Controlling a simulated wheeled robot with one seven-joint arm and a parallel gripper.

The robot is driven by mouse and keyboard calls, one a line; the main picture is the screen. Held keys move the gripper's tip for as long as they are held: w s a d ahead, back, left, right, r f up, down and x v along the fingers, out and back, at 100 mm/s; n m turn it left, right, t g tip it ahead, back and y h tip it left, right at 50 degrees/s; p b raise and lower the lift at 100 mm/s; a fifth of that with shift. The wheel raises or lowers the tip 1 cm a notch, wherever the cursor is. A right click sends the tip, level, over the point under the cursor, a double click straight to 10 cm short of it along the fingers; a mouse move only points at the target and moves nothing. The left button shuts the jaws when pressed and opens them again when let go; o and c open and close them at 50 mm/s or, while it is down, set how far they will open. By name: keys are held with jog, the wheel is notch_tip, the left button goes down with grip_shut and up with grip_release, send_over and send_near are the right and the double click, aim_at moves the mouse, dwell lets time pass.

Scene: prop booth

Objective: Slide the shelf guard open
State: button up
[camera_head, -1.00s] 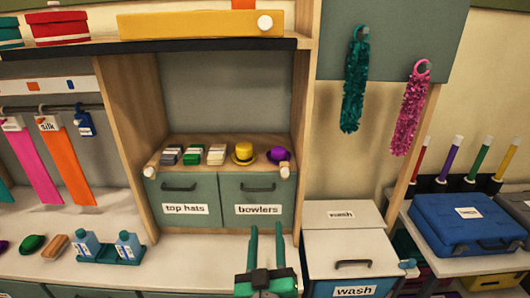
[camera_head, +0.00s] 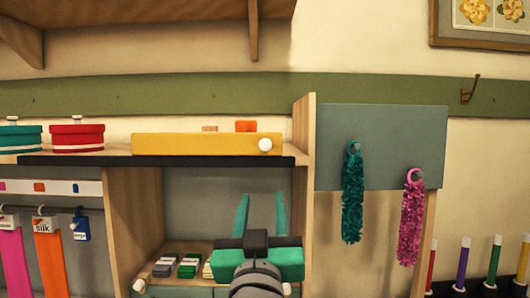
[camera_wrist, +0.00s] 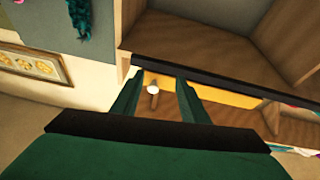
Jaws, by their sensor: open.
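The shelf guard is a long yellow panel (camera_head: 195,144) standing along the front of the upper shelf, with a round white knob (camera_head: 265,145) at its right end. My gripper (camera_head: 261,201) is open and empty, fingers pointing up, below the knob in the head view. In the wrist view, the white knob (camera_wrist: 153,90) shows between the open fingers (camera_wrist: 157,80), apart from them. The yellow guard (camera_wrist: 232,97) there runs off to the right, partly hidden by a finger and the dark shelf edge.
A brown item (camera_head: 210,128) and an orange item (camera_head: 246,126) peek over the guard. Red (camera_head: 77,138) and teal (camera_head: 20,138) round boxes stand left on the shelf. An upright wooden side panel (camera_head: 303,150) rises just right of the knob. Teal (camera_head: 352,195) and pink (camera_head: 411,220) garlands hang further right.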

send_near(265, 146)
jog(key=shift+y, duration=0.4)
jog(key=x, duration=0.8)
jog(key=shift+w+d+r, duration=0.15)
jog(key=shift+w+r, duration=0.05)
jog(key=shift+w, duration=0.15)
grip_shut()
